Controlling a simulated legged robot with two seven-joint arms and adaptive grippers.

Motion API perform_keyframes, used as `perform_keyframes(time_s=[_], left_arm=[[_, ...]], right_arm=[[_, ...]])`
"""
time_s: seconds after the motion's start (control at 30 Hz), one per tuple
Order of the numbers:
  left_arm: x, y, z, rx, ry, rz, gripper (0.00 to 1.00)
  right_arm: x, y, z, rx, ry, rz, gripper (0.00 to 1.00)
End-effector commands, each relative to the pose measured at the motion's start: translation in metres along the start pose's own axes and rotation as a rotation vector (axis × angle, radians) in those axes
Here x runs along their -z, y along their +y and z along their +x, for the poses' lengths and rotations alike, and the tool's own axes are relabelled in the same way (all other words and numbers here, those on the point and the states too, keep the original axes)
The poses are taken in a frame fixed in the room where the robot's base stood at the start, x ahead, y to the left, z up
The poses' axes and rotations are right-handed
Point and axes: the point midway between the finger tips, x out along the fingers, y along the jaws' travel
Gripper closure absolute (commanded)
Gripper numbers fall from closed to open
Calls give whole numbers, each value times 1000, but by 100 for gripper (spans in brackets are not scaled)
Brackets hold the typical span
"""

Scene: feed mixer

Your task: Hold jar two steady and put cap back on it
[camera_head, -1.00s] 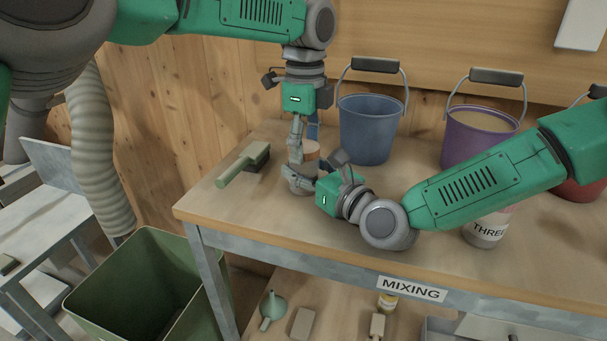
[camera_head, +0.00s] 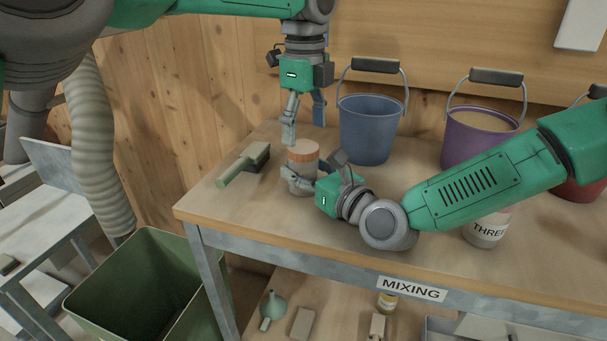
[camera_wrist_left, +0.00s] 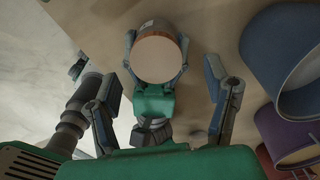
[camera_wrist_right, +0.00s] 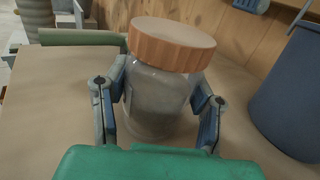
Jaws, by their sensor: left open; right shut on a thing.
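The jar (camera_wrist_right: 158,105) stands upright on the table, clear-walled with grey contents. The orange-brown cap (camera_wrist_right: 172,45) sits on its mouth; in the right wrist view it looks slightly tilted. The cap also shows in the head view (camera_head: 303,151) and, from above, in the left wrist view (camera_wrist_left: 157,55). My right gripper (camera_head: 300,182) is shut around the jar's body, a finger on each side, as the right wrist view (camera_wrist_right: 160,110) shows. My left gripper (camera_head: 304,120) is open and empty, above the cap and apart from it.
A green-handled brush (camera_head: 243,165) lies left of the jar. A blue bucket (camera_head: 368,130) stands behind it, a purple bucket (camera_head: 478,130) farther right. A jar marked THREE (camera_head: 487,230) is behind my right arm. A green bin (camera_head: 140,285) stands below the table's left edge.

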Motion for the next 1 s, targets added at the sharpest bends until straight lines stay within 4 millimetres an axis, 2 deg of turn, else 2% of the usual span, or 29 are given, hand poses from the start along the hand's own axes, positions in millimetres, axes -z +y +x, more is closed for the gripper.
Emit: perform_keyframes(time_s=[0.1, 0.33, 0.43, 0.57, 0.77, 1.0], left_arm=[[0, 0, -8, 0, 1, 0, 30], [0, 0, -8, -2, 1, 0, 30], [0, 0, -8, -2, 1, -7, 33], [0, 0, -10, -2, 1, -88, 33], [0, 0, -17, -2, 1, -438, 33], [-1, 0, -27, -5, 1, -978, 33]], right_arm=[[0, -1, 0, 1, 0, 0, 100], [0, -1, 0, 2, 0, 0, 100], [0, -1, 0, 2, 0, 0, 100], [0, -1, 0, 2, 0, 0, 100], [0, -1, 0, 2, 0, 0, 100], [0, -1, 0, 2, 0, 0, 100]])
